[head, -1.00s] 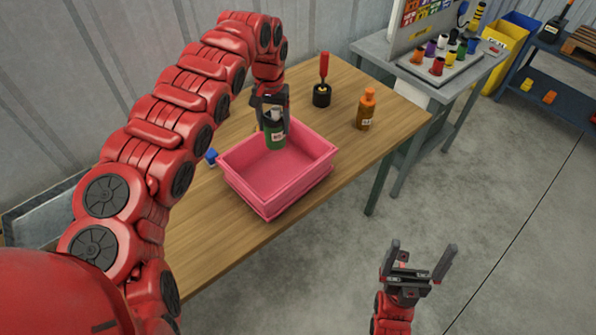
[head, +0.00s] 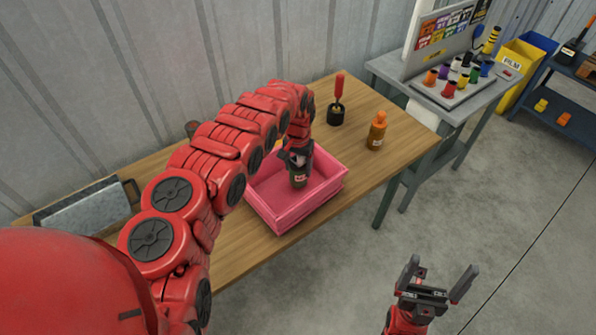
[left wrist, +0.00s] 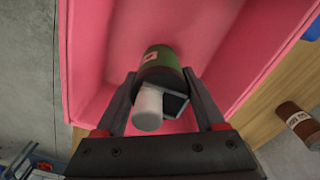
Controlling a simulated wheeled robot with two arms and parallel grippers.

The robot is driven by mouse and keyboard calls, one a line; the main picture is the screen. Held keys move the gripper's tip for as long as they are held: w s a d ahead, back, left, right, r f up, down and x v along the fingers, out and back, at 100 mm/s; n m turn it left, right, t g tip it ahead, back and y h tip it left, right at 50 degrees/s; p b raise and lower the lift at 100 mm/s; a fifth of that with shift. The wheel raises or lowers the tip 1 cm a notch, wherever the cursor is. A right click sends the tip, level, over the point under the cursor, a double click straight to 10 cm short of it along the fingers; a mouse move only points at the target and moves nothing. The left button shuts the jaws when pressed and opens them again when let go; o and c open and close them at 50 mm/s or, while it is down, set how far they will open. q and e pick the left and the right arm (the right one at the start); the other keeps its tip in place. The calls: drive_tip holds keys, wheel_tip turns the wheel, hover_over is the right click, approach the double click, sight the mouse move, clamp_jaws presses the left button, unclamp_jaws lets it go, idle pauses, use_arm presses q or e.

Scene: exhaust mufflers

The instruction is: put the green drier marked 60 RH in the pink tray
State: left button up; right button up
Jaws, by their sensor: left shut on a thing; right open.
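The green drier (head: 299,182) is upright or nearly so inside the pink tray's outline (head: 283,222). My left gripper (head: 298,163) is shut on it from above. In the left wrist view, the drier (left wrist: 160,62) has a dark green body, a label and a white top piece, and sits between the fingers of my left gripper (left wrist: 160,85). Pink tray walls (left wrist: 88,45) surround it there. I cannot tell whether its base touches the tray floor, and its marking is unreadable. My right gripper (head: 439,272) is open and empty, over the floor.
A grey bench (head: 462,108) holds coloured pieces at the back right.

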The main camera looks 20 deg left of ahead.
sight(298, 174)
use_arm(q)
wheel_tip(298, 174, down, 3)
drive_tip(key=shift+d+r+p, duration=0.1)
drive_tip(key=shift+r+p, duration=0.1)
drive_tip(key=shift+p, duration=0.1)
drive_tip(key=shift+f, duration=0.2)
drive_tip(key=shift+f, duration=0.15)
drive_tip(key=o, duration=1.5)
